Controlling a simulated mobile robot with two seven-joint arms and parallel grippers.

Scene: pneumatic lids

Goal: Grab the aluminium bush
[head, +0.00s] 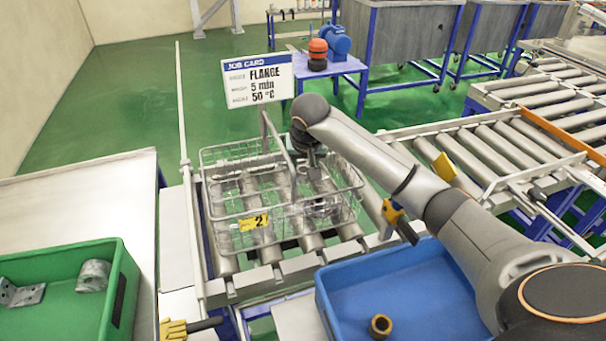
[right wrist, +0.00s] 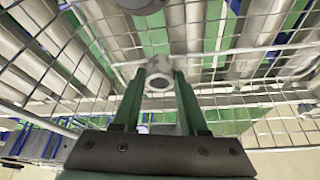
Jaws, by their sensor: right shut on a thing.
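My right gripper (head: 312,160) reaches down into the wire basket (head: 262,212) from above. In the right wrist view the gripper (right wrist: 158,88) is shut on a small pale grey ring with a dark bore, which looks like the aluminium bush (right wrist: 160,75). It is held between the fingertips, with the basket mesh behind it. In the head view the bush is not clear behind the arm and wires. My left gripper is not in view.
The basket, tagged 2, stands on a roller conveyor (head: 282,262). A green bin (head: 122,262) at left holds a grey cylinder (head: 93,275) and a bracket (head: 22,292). A blue bin (head: 350,277) holds a brass-coloured ring (head: 380,326). A job card (head: 258,80) stands behind the basket.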

